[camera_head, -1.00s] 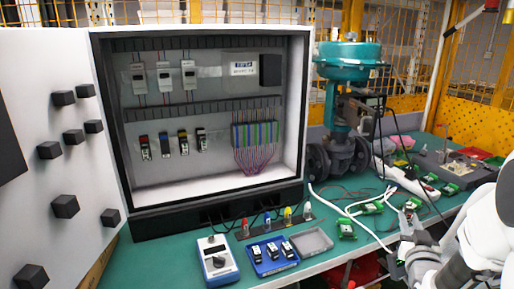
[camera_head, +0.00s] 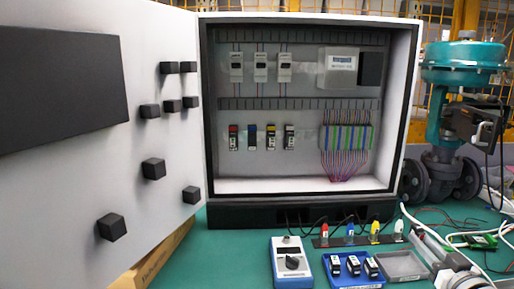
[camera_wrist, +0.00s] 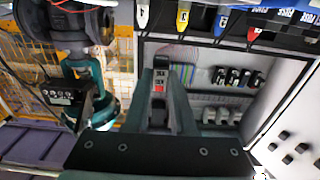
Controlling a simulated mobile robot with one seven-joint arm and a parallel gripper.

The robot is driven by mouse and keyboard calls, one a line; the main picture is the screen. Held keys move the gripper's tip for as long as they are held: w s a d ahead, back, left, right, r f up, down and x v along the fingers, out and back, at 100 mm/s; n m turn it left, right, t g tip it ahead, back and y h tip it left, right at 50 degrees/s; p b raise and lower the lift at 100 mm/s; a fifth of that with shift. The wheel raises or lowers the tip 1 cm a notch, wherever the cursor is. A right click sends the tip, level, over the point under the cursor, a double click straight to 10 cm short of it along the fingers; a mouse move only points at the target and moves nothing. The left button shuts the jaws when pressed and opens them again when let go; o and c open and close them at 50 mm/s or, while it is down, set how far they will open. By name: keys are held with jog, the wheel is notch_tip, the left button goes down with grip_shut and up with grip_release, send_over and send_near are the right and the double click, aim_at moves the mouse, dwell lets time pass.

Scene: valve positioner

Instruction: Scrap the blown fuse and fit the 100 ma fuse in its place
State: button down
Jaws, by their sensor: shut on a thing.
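My gripper (camera_wrist: 160,105) is shut on a small dark piece with a red and white label (camera_wrist: 159,82), seen between the jaws in the wrist view; I cannot read its rating. In the head view my gripper (camera_head: 452,272) is partly cut off at the lower right, beside the grey tray. Several fuse modules with coloured tops (camera_head: 252,138) sit in a row in the open cabinet (camera_head: 205,110). A blue tray (camera_head: 342,284) on the green bench holds three black and white modules (camera_head: 353,266). The grey tray (camera_head: 420,276) to its right looks empty.
A blue and white meter with a dial (camera_head: 290,262) stands left of the blue tray. Coloured probe tips (camera_head: 350,232) stand in a strip behind the trays. The cabinet door (camera_head: 90,140) is swung open at left. A teal valve (camera_head: 465,62) stands at right.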

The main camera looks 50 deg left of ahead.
jog(key=shift+f+b, duration=0.65)
jog(key=shift+f, duration=0.8)
jog(key=c, duration=0.7)
grip_release()
jog(key=p+v, duration=0.2)
jog(key=v, duration=1.5)
jog(key=shift+s+d+r+p, duration=0.1)
jog(key=shift+s+d+p, duration=0.1)
jog(key=shift+p, duration=0.15)
